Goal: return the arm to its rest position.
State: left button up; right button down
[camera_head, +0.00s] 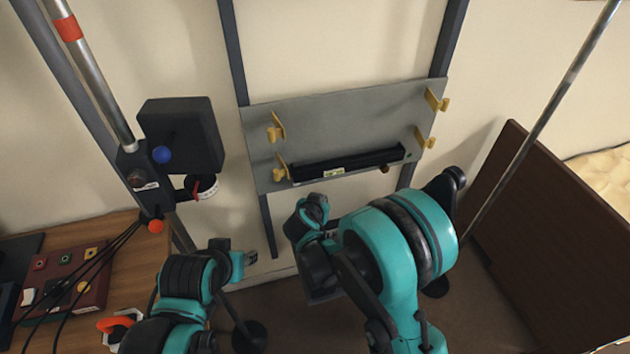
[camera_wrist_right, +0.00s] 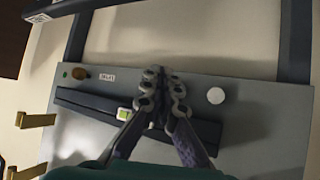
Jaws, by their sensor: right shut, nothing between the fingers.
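My right arm (camera_head: 400,245) is bent in front of the grey panel in the head view. Its fingers are mostly hidden there behind the wrist. In the right wrist view my right gripper (camera_wrist_right: 162,80) is shut and empty, its two fingers together in front of the panel and the dark bar; I cannot tell how far from them. My left arm (camera_head: 185,275) is at the lower left of the head view. Its gripper (camera_head: 249,258) shows small and edge-on, so its opening is unclear.
The grey panel (camera_head: 260,125) has yellow clamps (camera_head: 436,100) and a dark bar (camera_head: 350,163). A pole with a black box (camera_head: 182,135) stands left, above a wooden table (camera_head: 130,270) with a red control box (camera_head: 70,280). A brown board (camera_head: 550,220) stands right.

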jog(key=shift+s+d, duration=0.25)
jog(key=shift+s, duration=0.45)
jog(key=s+d+r+n+g, duration=0.1)
jog(key=s+d+r+g, duration=0.1)
jog(key=s+d+r, duration=0.9)
jog(key=s+d+r+y, duration=0.1)
jog(key=s+d, duration=0.2)
jog(key=s, duration=0.4)
jog(key=s+d+n+g+y, duration=0.1)
jog(key=s+d, duration=0.2)
jog(key=s, duration=0.4)
jog(key=shift+r, duration=0.35)
jog(key=shift+d, duration=0.2)
